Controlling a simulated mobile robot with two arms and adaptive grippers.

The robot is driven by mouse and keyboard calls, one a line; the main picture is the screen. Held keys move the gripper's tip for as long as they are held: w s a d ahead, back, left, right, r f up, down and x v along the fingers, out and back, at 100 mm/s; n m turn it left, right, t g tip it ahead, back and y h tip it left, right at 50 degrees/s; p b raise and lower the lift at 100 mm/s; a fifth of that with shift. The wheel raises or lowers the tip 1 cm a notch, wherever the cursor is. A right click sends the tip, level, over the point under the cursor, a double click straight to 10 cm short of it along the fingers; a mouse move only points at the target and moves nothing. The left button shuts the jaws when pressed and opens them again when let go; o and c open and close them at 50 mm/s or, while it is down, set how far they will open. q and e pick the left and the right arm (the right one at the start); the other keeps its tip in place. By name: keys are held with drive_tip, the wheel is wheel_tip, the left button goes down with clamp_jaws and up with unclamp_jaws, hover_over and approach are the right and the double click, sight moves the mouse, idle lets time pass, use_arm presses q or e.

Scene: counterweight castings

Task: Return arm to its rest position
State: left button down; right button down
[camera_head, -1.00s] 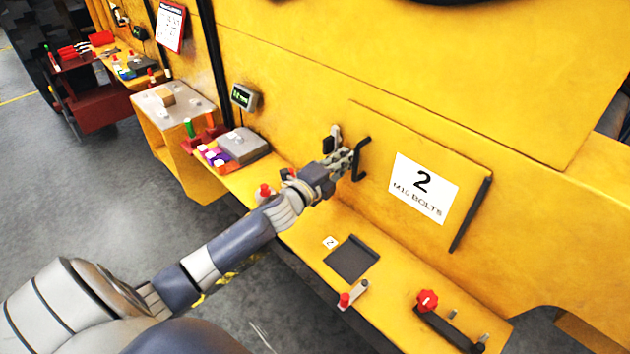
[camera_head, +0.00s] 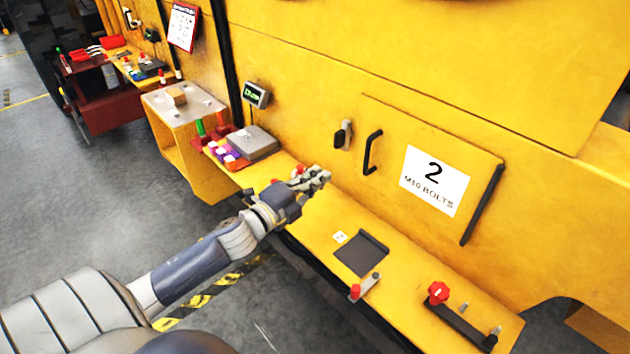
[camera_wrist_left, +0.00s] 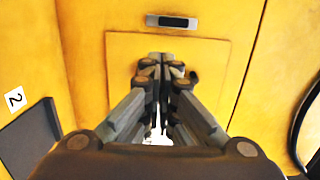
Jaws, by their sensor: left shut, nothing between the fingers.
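My left gripper (camera_head: 318,176) is shut and empty above the yellow ledge in the head view, apart from the wall. In the left wrist view its fingers (camera_wrist_left: 160,75) are together in front of a yellow panel. A latch (camera_head: 343,135) is beside the handle. My right gripper does not show.
The yellow ledge (camera_head: 310,228) carries a dark square plate (camera_head: 361,254), a red-knobbed lever (camera_head: 440,293) and a small red-tipped clamp (camera_head: 356,290). A grey box (camera_head: 252,143) and coloured blocks lie farther left. The floor at left is open.

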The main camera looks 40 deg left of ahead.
use_arm(q)
drive_tip(key=s+d+f+n+g+y, duration=0.4)
drive_tip(key=s+f+n+g, duration=0.2)
drive_tip(key=s+f+n, duration=0.5)
drive_tip(key=s+d+f+n+g+h, duration=0.1)
drive_tip(key=s+d+f+n+g, duration=0.25)
drive_tip(key=s+d, duration=0.4)
drive_tip(key=s+d+f+n+g+h, duration=0.25)
drive_tip(key=s+d+g, duration=0.2)
drive_tip(key=s, duration=0.55)
wheel_tip(320, 180, down, 28)
drive_tip(key=s+g+y, duration=0.1)
drive_tip(key=s+g, duration=0.1)
drive_tip(key=s+a+f+g+b, duration=0.1)
drive_tip(key=s+a+f, duration=0.3)
drive_tip(key=s+f, duration=1.2)
drive_tip(key=shift+s+f, duration=0.25)
drive_tip(key=shift+f, duration=0.05)
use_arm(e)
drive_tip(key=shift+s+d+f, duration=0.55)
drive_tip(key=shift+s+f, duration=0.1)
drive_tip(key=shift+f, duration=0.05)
